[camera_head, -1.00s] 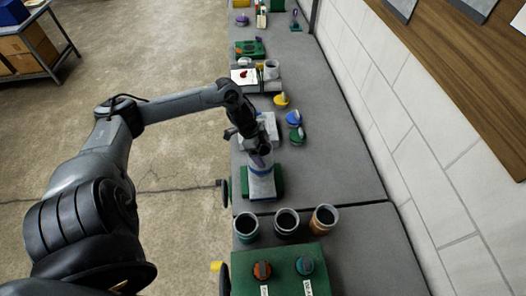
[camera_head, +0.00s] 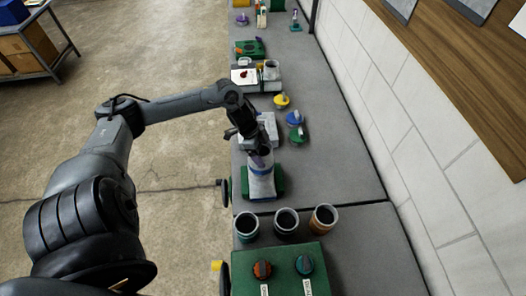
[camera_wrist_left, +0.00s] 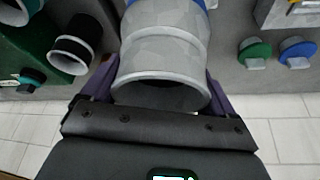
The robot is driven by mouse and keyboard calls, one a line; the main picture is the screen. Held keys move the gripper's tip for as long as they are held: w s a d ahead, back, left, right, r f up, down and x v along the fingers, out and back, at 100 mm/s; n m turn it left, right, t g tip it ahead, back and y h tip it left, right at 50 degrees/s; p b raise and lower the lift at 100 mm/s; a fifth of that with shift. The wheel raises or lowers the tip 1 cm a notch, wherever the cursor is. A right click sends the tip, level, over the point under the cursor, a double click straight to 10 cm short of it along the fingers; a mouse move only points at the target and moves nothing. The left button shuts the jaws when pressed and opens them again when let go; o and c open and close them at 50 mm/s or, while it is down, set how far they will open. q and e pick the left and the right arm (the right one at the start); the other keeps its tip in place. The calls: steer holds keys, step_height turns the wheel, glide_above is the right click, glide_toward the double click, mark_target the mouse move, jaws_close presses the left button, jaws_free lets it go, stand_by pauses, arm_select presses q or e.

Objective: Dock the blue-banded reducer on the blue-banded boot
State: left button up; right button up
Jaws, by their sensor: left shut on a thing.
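My left gripper (camera_head: 258,152) is above the near part of the grey bench. Its purple fingers lie on both sides of the pale grey reducer in the left wrist view (camera_wrist_left: 160,75), shut on it. The reducer (camera_wrist_left: 165,45) shows its open round rim toward the camera and a bit of blue band at its far end. In the head view a blue band shows below the gripper, over a pale boot (camera_head: 262,188) on a green base (camera_head: 277,183). The gripper hides part of the joint; I cannot tell whether the reducer is fully seated. My right gripper is not in view.
Three dark-mouthed cylinders stand nearer, with teal (camera_head: 246,227), black (camera_head: 286,223) and orange (camera_head: 323,219) bands. A green box (camera_head: 285,258) with knobs is in front. Yellow (camera_head: 281,101), blue (camera_head: 294,119) and green (camera_head: 297,135) discs lie beyond. The bench's right side is clear.

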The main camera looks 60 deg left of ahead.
arm_select(q)
steer(key=shift+p, duration=0.35)
stand_by(0.4)
steer(key=shift+f, duration=0.15)
stand_by(0.4)
steer(key=shift+f+b, duration=0.35)
steer(key=shift+f, duration=0.05)
steer(key=o, duration=1.7)
steer(key=shift+c, duration=0.2)
